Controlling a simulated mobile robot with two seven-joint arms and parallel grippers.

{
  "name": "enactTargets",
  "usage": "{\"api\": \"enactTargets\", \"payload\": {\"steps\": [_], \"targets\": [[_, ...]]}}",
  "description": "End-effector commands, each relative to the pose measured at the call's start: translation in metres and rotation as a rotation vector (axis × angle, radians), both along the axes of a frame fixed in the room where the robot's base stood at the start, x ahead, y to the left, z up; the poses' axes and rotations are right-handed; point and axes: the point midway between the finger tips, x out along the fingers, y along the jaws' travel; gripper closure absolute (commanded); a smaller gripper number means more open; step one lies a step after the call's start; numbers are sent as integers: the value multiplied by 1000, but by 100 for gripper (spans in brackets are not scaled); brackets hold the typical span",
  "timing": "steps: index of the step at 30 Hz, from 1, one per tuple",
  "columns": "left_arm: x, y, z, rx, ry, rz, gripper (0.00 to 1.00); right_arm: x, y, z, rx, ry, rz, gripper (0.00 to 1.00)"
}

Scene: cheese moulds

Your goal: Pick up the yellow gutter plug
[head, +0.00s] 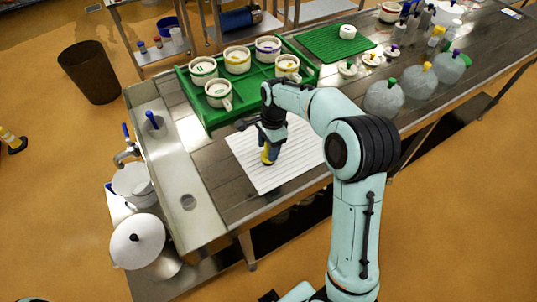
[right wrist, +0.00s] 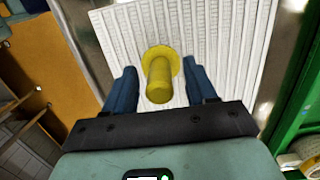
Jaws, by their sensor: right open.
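The yellow gutter plug (right wrist: 159,77) stands on the white ribbed mat (right wrist: 232,30) in the right wrist view, its round flange against the mat and its stem pointing toward the camera. In the head view the plug (head: 266,156) shows below my right gripper (head: 268,148), over the left part of the mat (head: 290,172). In the right wrist view the blue fingers of my right gripper (right wrist: 164,88) are open, one on each side of the plug, with a gap on both sides. My left gripper does not show in the head view.
A green tray (head: 187,86) with several white moulds stands behind the mat. A steel sink channel (head: 185,170) with a blue-handled tool runs along the left. Cloudy jugs (head: 422,82) with coloured caps stand at the right. A green mat (head: 322,40) lies farther back.

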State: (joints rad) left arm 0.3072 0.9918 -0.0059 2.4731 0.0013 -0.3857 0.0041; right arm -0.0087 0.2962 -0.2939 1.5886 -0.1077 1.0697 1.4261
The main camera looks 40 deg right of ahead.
Motion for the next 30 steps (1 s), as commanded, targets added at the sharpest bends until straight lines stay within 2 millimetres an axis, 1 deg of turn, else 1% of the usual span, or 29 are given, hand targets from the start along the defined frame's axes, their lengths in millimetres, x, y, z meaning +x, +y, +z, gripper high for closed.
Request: {"api": "enactTargets", "payload": {"steps": [1,3,10,11,12,14,15,25,28,30], "targets": [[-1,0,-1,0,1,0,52,-1,1,-7,0,2,0,44],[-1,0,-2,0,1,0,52,0,1,-10,0,1,0,44],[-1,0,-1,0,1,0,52,0,1,-11,0,-1,0,44],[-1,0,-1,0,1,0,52,0,1,-11,0,-1,0,54],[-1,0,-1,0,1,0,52,0,1,-11,0,-1,0,67],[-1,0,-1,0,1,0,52,0,1,-11,0,-1,0,86],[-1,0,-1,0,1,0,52,0,1,-11,0,-1,0,99],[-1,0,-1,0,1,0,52,0,1,-8,0,-2,0,100],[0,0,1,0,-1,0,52,1,1,2,-1,-5,0,100],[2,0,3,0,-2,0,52,1,1,14,-1,-6,1,100]]}}
